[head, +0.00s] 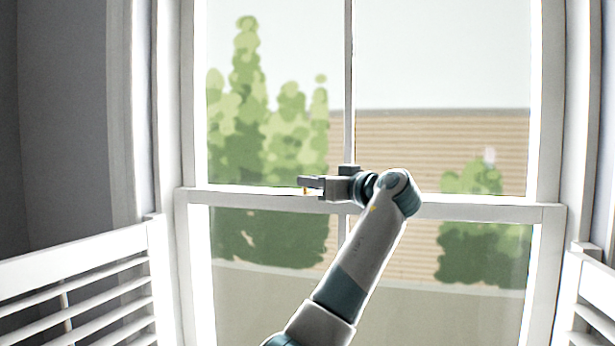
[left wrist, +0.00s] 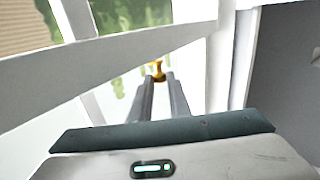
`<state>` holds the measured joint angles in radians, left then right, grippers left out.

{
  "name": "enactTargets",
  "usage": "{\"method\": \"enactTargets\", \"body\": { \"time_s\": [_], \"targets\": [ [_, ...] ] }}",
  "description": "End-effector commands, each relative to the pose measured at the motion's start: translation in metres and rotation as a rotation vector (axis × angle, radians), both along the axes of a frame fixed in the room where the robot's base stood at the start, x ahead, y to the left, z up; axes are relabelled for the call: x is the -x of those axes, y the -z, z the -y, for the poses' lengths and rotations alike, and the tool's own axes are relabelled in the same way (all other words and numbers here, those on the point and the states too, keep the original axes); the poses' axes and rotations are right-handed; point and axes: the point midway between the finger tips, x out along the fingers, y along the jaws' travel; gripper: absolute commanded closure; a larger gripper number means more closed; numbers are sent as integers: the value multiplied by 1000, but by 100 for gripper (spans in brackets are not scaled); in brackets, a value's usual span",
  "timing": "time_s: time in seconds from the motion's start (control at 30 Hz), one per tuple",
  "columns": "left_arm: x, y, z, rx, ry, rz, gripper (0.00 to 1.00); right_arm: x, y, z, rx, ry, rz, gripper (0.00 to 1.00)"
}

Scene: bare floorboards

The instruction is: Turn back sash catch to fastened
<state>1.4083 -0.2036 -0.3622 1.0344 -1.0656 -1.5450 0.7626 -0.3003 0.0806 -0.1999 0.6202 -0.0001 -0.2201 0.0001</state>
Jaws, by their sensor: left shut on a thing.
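The sash catch (left wrist: 158,71) is a small brass-coloured piece on the meeting rail of the window. In the head view only a bit of the catch (head: 305,190) shows, at the tip of my left gripper (head: 308,184). In the left wrist view the two fingers of my left gripper (left wrist: 160,80) reach to the catch and are shut on it. The fingers hide part of the catch, and I cannot tell which way its lever points. My right gripper is in neither view.
The white meeting rail (head: 245,199) runs across the window behind my left arm. Louvred white shutters stand at the lower left (head: 80,290) and lower right (head: 597,290). An upright glazing bar (head: 348,90) divides the panes. Trees and a building show outside.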

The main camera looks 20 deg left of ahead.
Motion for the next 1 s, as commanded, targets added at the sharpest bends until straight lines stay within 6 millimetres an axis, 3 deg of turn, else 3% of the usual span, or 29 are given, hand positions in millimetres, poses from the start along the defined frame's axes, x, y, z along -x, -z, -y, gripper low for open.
{"method": "enactTargets", "body": {
  "time_s": [0.5, 1.0],
  "targets": [
    [-3, -4, 13, 0, -181, -2, 100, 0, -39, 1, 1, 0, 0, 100],
    [-4, -1, 16, 1, -243, 1, 100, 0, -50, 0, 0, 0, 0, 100]
  ]
}}
